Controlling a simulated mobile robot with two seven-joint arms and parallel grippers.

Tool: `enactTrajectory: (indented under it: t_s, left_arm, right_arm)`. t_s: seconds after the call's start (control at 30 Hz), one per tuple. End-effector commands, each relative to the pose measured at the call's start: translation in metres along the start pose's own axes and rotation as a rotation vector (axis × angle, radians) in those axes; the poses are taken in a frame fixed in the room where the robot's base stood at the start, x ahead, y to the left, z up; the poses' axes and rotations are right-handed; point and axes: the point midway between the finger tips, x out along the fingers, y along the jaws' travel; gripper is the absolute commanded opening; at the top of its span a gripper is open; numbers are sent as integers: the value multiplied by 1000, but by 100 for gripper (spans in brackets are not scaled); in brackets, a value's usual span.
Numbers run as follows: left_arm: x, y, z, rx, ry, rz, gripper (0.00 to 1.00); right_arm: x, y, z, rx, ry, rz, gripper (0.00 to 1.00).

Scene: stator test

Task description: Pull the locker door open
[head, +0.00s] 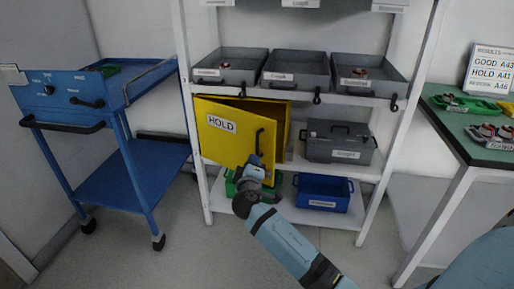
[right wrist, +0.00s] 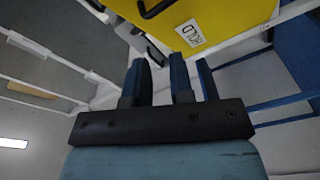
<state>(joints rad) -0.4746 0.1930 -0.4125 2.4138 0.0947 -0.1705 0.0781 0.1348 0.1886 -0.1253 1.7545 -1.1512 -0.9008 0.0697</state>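The yellow locker (head: 284,135) stands on the middle shelf of a white rack. Its door (head: 225,143), labelled HOLD, is ajar, swung out from the left side, with a dark gap behind its top edge. A black bar handle (head: 258,141) is on the door's right side. My right gripper (head: 254,164) is just below the handle in the head view. In the right wrist view its blue fingers (right wrist: 161,82) are apart with nothing between them; the yellow door (right wrist: 205,18) and a dark handle (right wrist: 157,9) lie beyond the tips. My left gripper is not in view.
Grey trays (head: 296,70) fill the shelf above. A grey case (head: 340,141) stands right of the locker; a blue bin (head: 323,194) is below. A blue cart (head: 118,185) stands left, a green-topped table (head: 455,130) right. The floor before the rack is clear.

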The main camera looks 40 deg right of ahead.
Motion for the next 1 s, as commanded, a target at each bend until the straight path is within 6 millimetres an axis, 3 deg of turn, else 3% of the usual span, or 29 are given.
enactTrajectory:
  t_s: [0.4,0.6,0.77,1.0]
  left_arm:
    - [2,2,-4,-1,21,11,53]
    - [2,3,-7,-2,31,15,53]
    - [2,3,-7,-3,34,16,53]
    - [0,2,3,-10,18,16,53]
  right_arm:
    - [0,-7,14,-1286,58,7,21]
    - [-2,-11,23,-1771,79,20,21]
    - [-2,-13,26,-1956,87,24,21]
    - [19,-16,26,-1989,85,26,21]
